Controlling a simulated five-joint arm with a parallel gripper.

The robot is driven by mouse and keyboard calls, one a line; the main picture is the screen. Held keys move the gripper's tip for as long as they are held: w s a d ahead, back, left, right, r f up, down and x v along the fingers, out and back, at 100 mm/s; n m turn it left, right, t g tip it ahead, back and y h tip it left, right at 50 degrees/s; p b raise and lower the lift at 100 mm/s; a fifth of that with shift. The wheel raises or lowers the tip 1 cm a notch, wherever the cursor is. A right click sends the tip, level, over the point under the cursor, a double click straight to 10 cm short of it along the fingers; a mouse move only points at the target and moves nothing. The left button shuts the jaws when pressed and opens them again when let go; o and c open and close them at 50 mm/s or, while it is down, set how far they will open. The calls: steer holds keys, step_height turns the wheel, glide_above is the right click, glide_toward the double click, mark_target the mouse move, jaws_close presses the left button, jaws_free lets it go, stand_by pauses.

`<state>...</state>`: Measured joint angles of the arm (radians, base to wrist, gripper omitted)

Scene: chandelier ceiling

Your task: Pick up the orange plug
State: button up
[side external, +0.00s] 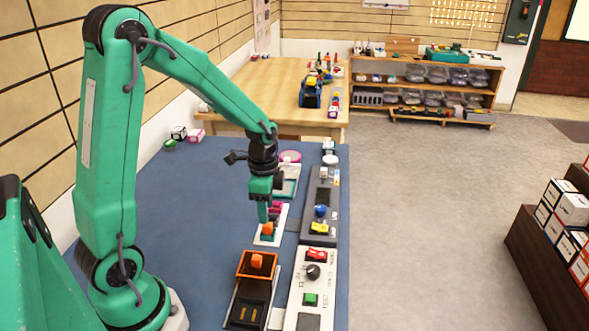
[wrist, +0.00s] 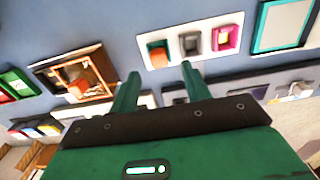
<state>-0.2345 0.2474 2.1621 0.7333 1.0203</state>
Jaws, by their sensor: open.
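An orange plug (side external: 267,228) sits at the near end of a small white panel on the blue table. In the wrist view the orange plug (wrist: 159,57) is in a teal-edged socket of the white panel (wrist: 228,58), beside grey and magenta sockets. A second orange piece (side external: 257,260) stands in an orange-rimmed box (side external: 243,271) nearer the camera; the wrist view shows it at left (wrist: 78,88). My gripper (side external: 264,214) points down just above the plug on the white panel. In the wrist view my gripper (wrist: 160,70) has its fingers apart, with nothing between them.
A white panel with a red switch, black knob and green button (side external: 312,285) lies at the right table edge. A grey panel with a blue knob (side external: 320,211) lies behind it. A green-framed panel (side external: 286,186) stands farther back.

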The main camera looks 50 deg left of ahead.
mark_target(268, 231)
steer(key=shift+f, duration=0.2)
steer(key=shift+d+f, duration=0.15)
steer(key=shift+f, duration=2.4)
steer(key=shift+c, duration=0.2)
jaws_close()
